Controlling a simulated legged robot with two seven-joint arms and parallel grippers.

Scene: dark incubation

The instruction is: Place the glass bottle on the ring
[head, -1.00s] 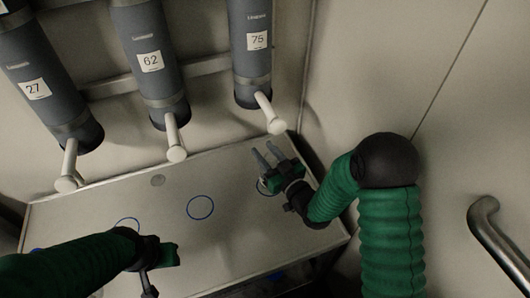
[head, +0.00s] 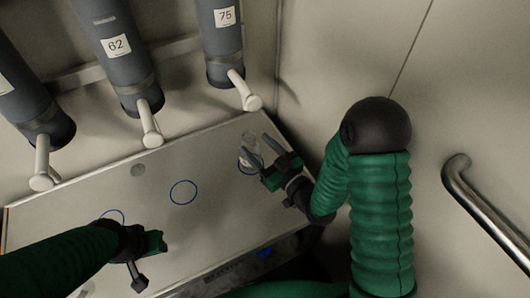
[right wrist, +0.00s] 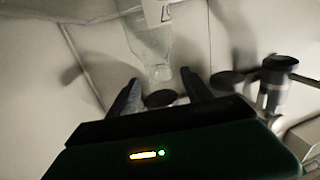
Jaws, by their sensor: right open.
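A clear glass bottle (head: 251,145) stands at the right blue ring (head: 243,166) on the pale work surface. Its base looks to be within the ring, though the fingers partly hide both. My right gripper (head: 254,146) is open, with its fingers pointing at the bottle. In the right wrist view, the bottle (right wrist: 152,45) is just beyond the spread fingertips of the right gripper (right wrist: 160,80), with nothing clearly pinched. My left gripper (head: 140,268) is low at the left, over the surface near the left ring; its finger gap is unclear.
A middle ring (head: 183,192) is empty; the left ring (head: 113,217) is partly covered by my arm. Grey cylinders, labelled 62 (head: 116,46) and 75 (head: 224,17), hang above with white spouts. A metal handle (head: 480,215) is on the right wall.

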